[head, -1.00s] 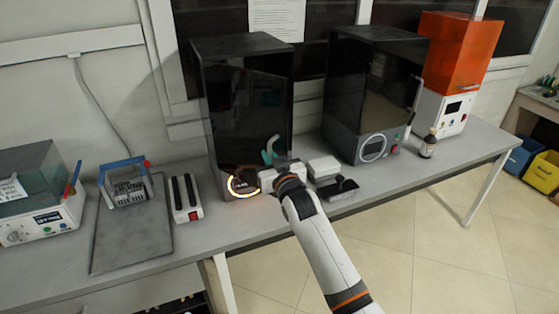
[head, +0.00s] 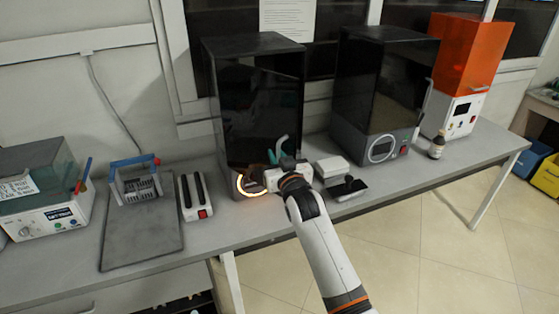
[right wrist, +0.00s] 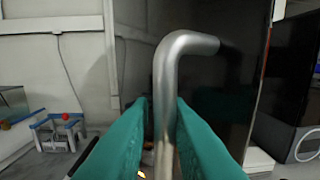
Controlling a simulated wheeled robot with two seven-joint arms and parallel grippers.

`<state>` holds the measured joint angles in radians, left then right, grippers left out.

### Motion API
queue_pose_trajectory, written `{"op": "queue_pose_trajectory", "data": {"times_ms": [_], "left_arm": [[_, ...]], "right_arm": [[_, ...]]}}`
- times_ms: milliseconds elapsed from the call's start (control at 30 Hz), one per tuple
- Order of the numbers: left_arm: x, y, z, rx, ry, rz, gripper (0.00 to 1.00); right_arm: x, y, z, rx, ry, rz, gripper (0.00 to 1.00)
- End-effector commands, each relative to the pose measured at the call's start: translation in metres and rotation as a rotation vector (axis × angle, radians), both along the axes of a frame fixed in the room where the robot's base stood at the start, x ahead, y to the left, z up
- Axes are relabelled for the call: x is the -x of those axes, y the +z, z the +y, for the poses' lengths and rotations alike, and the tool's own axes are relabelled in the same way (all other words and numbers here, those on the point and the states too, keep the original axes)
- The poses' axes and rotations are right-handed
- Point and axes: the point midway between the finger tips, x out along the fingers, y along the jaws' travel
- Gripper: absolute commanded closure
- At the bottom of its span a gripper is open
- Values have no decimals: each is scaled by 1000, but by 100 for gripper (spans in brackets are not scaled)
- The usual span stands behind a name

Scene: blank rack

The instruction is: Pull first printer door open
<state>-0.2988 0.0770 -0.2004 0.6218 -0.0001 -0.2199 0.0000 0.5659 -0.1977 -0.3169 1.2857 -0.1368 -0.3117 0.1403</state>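The first printer (head: 255,110) is a tall dark box on the bench with a glowing ring (head: 250,184) low on its front. Its dark door (right wrist: 215,75) fills much of the right wrist view and looks closed. The bent grey metal door handle (right wrist: 170,75) stands off it; it also shows in the head view (head: 284,142). My right gripper (head: 276,156) is at this handle. In the right wrist view its green fingers (right wrist: 162,115) flank the upright bar closely, one on each side, and look shut on it. My left gripper is not in view.
A second dark printer (head: 378,90) and an orange-topped one (head: 468,55) stand to the right. A small brown bottle (head: 437,148) and small white and black devices (head: 335,168) stand nearby. A grey board (head: 140,240) lies left. Floor in front of the bench is open.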

Motion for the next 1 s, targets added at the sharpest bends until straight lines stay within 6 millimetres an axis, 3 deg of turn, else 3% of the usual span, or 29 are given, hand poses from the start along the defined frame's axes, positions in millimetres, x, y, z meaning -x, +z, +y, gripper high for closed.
{"op": "queue_pose_trajectory", "data": {"times_ms": [267, 700, 1000], "left_arm": [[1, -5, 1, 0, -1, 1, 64], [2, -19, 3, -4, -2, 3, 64], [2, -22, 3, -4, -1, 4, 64]], "right_arm": [[24, -2, -8, 0, 0, -1, 84], [95, -2, -31, -1, 2, -2, 84], [113, 0, -37, 0, 2, -2, 84]]}}
